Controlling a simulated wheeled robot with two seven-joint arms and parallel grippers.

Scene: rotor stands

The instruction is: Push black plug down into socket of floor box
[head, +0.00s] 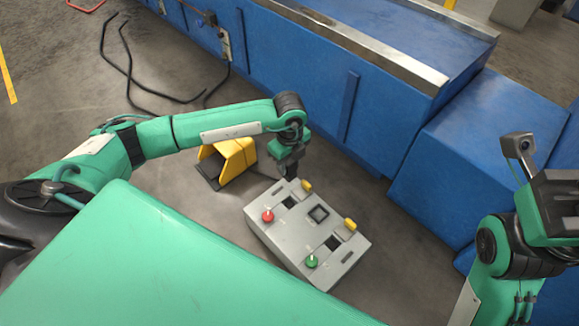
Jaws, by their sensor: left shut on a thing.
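The grey floor box (283,233) lies on the floor in the middle of the head view. Its top has dark square openings (289,202), a framed black square (318,213), a red knob (267,216), a green knob (311,262) and yellow flaps. My left gripper (290,168) is over the box's far end, pointing down. It is shut on a small dark thing, which looks like the black plug (291,177); the jaws mostly hide it. I cannot tell whether the plug touches the box. My right arm's end is at the right edge; its fingertips cannot be made out.
A yellow pedal-like housing (230,159) stands on the floor left of the box. A long blue machine base (345,85) runs behind, with a blue block (480,150) to the right. Black cable (128,72) lies at the upper left.

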